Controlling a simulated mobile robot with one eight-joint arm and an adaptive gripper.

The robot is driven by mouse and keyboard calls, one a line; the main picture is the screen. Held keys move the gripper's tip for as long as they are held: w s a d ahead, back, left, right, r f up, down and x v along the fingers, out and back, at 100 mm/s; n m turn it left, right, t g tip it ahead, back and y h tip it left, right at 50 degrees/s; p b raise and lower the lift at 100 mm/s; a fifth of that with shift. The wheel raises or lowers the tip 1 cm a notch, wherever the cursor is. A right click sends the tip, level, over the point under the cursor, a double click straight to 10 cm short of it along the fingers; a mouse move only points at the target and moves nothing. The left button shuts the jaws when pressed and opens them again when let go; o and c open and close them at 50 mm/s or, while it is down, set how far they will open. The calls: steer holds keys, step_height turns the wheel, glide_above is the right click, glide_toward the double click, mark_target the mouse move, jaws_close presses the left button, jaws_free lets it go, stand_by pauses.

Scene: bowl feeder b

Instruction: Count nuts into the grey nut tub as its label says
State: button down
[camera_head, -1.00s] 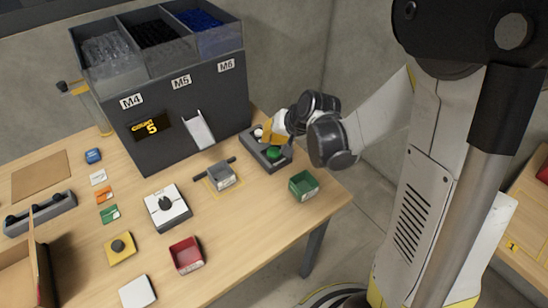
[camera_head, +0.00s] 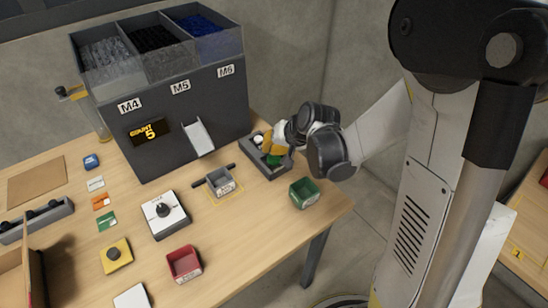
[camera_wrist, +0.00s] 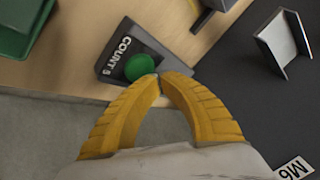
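The grey nut tub (camera_head: 221,183) stands upright inside a yellow outline on the table, in front of the chute (camera_head: 198,138). Its label is not readable, and I cannot tell whether nuts are inside. A dark control box (camera_head: 256,157) right of the tub carries a green button (camera_wrist: 139,67) and a white knob. In the wrist view, lettering beside the button appears to read "COUNT 5". My gripper (camera_wrist: 160,78) has its yellow fingertips together at the button's edge. Whether they touch it is unclear.
The feeder (camera_head: 190,105) has bins marked M4, M5 and M6. A green tub (camera_head: 304,193) stands near the right table edge, a red tub (camera_head: 184,264) at the front. A white box with a black knob (camera_head: 166,214) and a yellow button box (camera_head: 115,255) stand left.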

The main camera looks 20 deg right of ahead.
mark_target(271, 156)
steer(key=shift+f, duration=0.15)
stand_by(0.5)
steer(key=shift+f+b, duration=0.3)
steer(key=shift+b, duration=0.15)
steer(key=shift+f+b, duration=0.45)
stand_by(0.5)
steer(key=shift+r, duration=0.1)
steer(key=shift+r+p, duration=0.65)
steer(key=shift+r, duration=0.15)
steer(key=shift+r+p, duration=1.95)
steer(key=shift+r, duration=0.55)
